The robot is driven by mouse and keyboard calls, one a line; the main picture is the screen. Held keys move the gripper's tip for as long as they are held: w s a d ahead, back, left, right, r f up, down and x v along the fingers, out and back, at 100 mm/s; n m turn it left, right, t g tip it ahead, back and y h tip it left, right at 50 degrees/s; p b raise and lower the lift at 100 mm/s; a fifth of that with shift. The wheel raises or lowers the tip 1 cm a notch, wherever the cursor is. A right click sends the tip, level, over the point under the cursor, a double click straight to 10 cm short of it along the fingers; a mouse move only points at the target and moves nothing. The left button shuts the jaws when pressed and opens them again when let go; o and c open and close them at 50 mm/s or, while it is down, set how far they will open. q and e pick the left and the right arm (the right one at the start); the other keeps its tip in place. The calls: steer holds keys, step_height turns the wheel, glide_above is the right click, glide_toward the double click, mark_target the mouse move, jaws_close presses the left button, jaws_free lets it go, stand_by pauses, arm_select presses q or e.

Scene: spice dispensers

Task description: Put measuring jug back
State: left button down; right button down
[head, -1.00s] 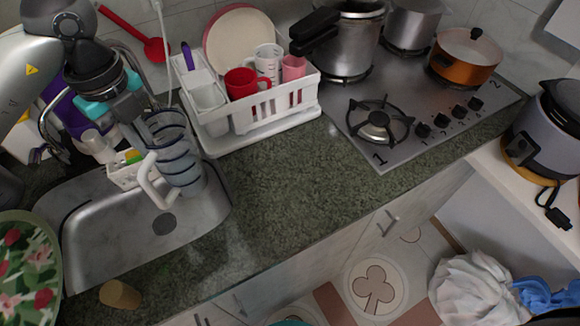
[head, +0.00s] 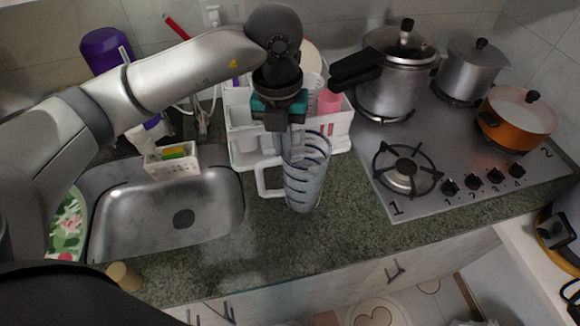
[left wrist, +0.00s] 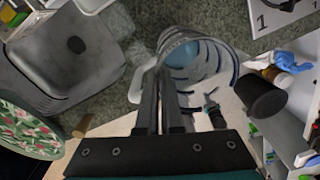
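The measuring jug (head: 306,176) is clear with dark bands and a pale handle on its left. It is upright in the head view, in front of the dish rack and right of the sink. My left gripper (head: 287,140) comes down from above and is shut on the jug's wall near the rim, on the handle side. In the left wrist view the two fingers (left wrist: 160,108) are close together beside the jug (left wrist: 196,62), which opens toward the camera. Whether its base touches the counter I cannot tell. My right gripper is not in view.
The white dish rack (head: 245,153) holds cups and a plate, partly hidden by my arm. The sink (head: 165,222) is at left with a sponge caddy (head: 172,165). The stove (head: 445,165) with pots is at right. Counter (head: 290,240) in front of the jug is clear.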

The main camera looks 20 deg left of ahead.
arm_select(q)
steer(key=shift+f, duration=0.35)
step_height(320, 180, down, 4)
steer(key=shift+d+r, duration=0.1)
steer(key=shift+r, duration=0.1)
steer(key=shift+w, duration=0.1)
steer(key=shift+f, duration=0.2)
steer(key=c, duration=1.1)
jaws_free()
